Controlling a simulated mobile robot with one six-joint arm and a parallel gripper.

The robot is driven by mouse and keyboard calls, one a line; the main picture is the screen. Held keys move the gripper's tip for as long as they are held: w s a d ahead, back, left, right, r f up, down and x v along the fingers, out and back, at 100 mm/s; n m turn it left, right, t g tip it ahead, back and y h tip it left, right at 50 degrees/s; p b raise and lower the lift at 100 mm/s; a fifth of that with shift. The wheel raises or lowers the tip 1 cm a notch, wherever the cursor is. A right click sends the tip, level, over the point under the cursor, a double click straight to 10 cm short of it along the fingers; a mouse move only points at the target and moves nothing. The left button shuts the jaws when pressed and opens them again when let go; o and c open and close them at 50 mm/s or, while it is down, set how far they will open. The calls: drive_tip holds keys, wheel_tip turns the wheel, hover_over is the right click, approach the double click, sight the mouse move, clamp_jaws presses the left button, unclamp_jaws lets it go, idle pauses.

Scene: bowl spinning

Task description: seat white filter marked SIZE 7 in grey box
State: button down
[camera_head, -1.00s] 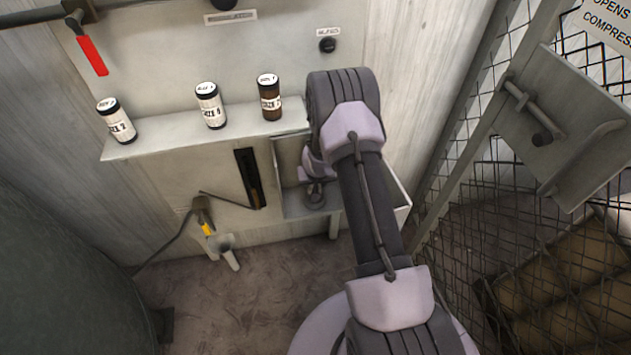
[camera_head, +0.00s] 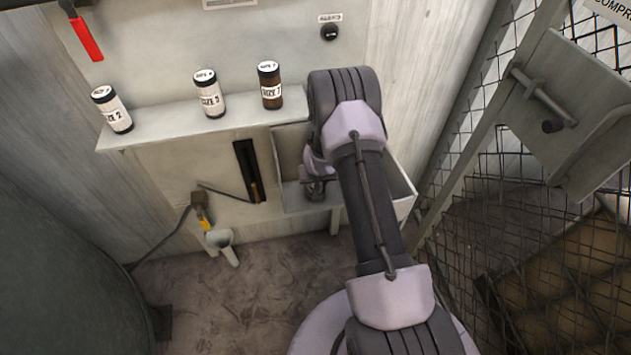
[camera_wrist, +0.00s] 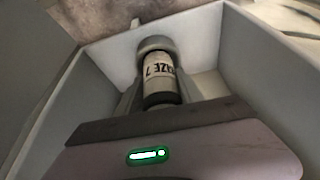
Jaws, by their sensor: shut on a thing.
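A pale-labelled filter (camera_wrist: 158,72) with dark bands shows in the wrist view, its label reading SIZE 7 upside down. My gripper (camera_wrist: 160,92) is shut on it, with the fingers along its sides. The far end of the filter is at a round grey fitting (camera_wrist: 155,44) by the box wall; I cannot tell whether it is fully seated. The grey box (camera_wrist: 205,45) surrounds the filter and gripper. In the head view the box (camera_head: 402,187) hangs at the right end of the shelf, and my arm hides much of its inside and the filter.
A dark slot (camera_head: 248,172) is left of the box. A mesh gate (camera_head: 480,200) stands close on the right.

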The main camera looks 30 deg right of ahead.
drive_tip(key=c, duration=0.7)
unclamp_jaws()
drive_tip(key=p+v, duration=0.6)
drive_tip(key=v, duration=1.1)
drive_tip(key=shift+r, duration=0.25)
